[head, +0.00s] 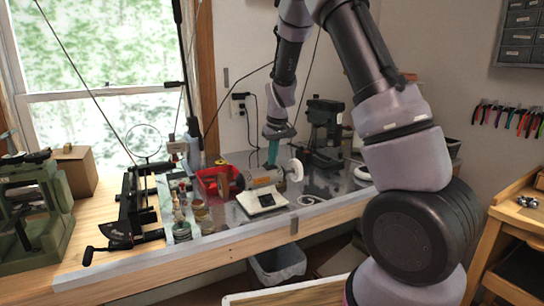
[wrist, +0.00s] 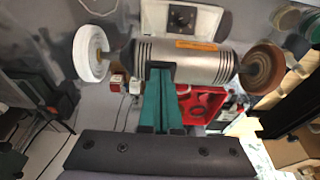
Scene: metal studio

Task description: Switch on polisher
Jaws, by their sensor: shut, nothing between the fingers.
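The polisher (head: 262,179) stands on the metal-topped bench. It has a silver cylindrical motor, which also shows in the wrist view (wrist: 208,66), with an orange label. A white buffing wheel (wrist: 90,52) is on one end and a brown wheel (wrist: 263,66) on the other. Its white base (head: 262,200) carries a dark control plate with a round knob (wrist: 181,18). My gripper (head: 271,161) has teal fingers, shut and empty, pointing down at the motor's rear side. In the wrist view the fingertips (wrist: 161,68) overlap the motor's edge; I cannot tell if they touch.
A red bin (head: 217,180) sits left of the polisher, with small jars (head: 199,210) in front of it. A green drill press (head: 325,125) stands behind to the right. A dark lever tool (head: 130,210) is further left. The bench front right of the base is fairly clear.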

